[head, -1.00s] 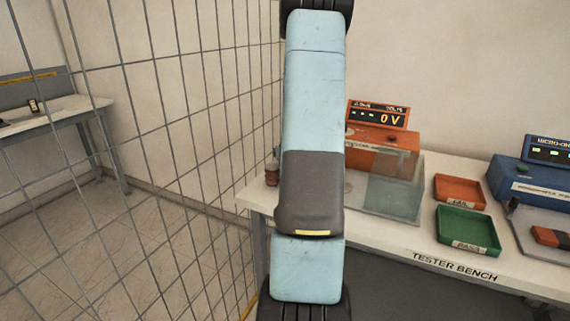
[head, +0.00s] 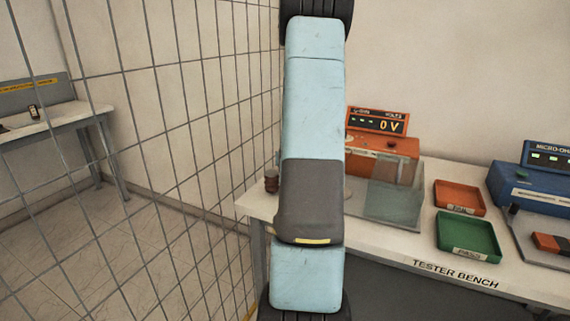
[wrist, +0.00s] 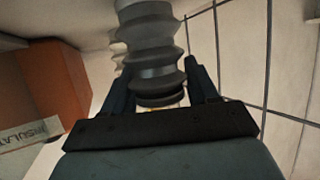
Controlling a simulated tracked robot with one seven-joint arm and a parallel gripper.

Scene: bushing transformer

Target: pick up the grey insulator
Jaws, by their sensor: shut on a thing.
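The grey insulator (wrist: 152,42), a ribbed stack of round sheds, stands between the two fingers of my gripper (wrist: 160,88) in the wrist view. The fingers are shut on its lower part. Its top runs out of the frame. In the head view my own arm hides the gripper and the grey insulator.
A tester bench (head: 400,250) holds an orange tester (head: 375,155) with a clear cover, a red tray (head: 458,197), a green tray (head: 467,232) and a blue meter (head: 530,190). A small brown ribbed piece (head: 271,182) stands near its left end. A wire mesh fence (head: 170,120) is at left.

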